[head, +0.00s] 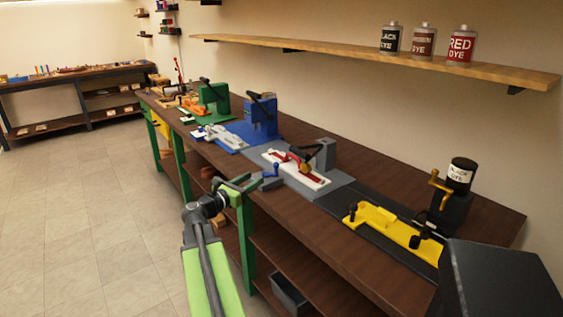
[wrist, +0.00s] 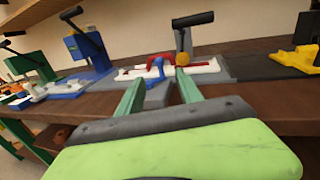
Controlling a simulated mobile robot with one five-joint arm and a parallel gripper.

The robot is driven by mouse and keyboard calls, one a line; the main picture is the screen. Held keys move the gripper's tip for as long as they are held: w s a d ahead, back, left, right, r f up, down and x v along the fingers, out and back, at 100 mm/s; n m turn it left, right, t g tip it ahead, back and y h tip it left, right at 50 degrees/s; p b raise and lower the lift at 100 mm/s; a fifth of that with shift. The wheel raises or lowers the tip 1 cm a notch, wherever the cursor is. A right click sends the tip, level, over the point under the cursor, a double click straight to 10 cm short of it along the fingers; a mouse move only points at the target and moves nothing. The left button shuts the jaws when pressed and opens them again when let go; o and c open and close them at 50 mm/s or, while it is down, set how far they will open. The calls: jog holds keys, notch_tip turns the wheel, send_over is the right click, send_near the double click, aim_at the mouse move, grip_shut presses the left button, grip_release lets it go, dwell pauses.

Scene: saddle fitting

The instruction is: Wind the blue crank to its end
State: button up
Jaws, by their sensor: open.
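The small blue crank (head: 271,174) stands at the front edge of the grey station on the workbench, in front of a white fixture with a red part (head: 290,160). In the wrist view the crank (wrist: 157,70) shows upright beyond my fingertips, between them in the picture. My gripper (head: 250,184) is open and empty at the bench's front edge, to the left of the crank and apart from it. In the wrist view its two green fingers (wrist: 160,80) point toward the crank. The crank's lower mount is partly hidden in the wrist view.
A grey press (head: 322,155) with a dark lever stands behind the white fixture. A blue station (head: 262,120) lies to the left and a yellow fixture (head: 385,225) to the right. Bare brown bench top (head: 215,150) lies in front of the stations.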

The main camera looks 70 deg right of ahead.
jog(key=x, duration=1.7)
jog(key=shift+d+f, duration=0.1)
jog(key=shift+c, duration=0.4)
